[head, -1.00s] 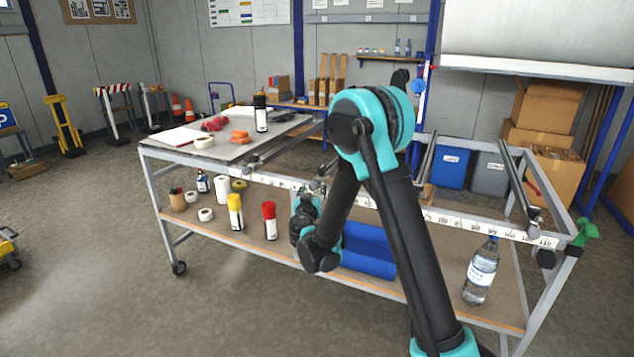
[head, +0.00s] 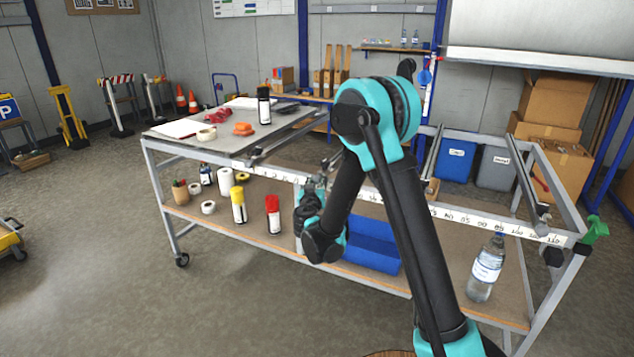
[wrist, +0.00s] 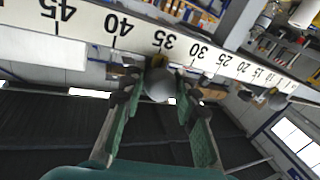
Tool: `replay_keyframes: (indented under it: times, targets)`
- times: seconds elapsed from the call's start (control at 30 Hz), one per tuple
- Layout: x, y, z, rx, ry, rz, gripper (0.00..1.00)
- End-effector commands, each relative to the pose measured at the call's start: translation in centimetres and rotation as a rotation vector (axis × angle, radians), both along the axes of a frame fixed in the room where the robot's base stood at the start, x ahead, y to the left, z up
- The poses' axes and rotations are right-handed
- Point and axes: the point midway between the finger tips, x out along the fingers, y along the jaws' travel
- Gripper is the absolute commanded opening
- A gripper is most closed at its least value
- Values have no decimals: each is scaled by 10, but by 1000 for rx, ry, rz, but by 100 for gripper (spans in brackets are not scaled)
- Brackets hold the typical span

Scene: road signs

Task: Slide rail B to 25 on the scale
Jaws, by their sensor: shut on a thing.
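My gripper (wrist: 155,90) is shut on a round grey knob (wrist: 160,84) at the scale strip's edge. In the head view my gripper (head: 318,183) is at the front of the bench, partly covered by my arm. The held rail is mostly hidden there, and I can read no rail letter. The strip (head: 455,215) runs along the bench's front edge.
Another knob (wrist: 276,99) hangs by the low numbers, right of my gripper. Other rails stand at the left (head: 285,137) and right (head: 548,180) of the bench.

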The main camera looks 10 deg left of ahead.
Motion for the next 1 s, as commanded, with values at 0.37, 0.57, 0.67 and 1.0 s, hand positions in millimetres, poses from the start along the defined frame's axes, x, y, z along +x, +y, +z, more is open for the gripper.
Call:
replay_keyframes:
  times: [0.37,0.57,0.67,1.0]
  targets:
    - [20,51,0,0,0,-1,0]
    - [34,86,0,-1,-1,-4,0]
    - [37,92,0,-1,-1,-5,0]
    - [37,91,0,-2,-1,-7,36]
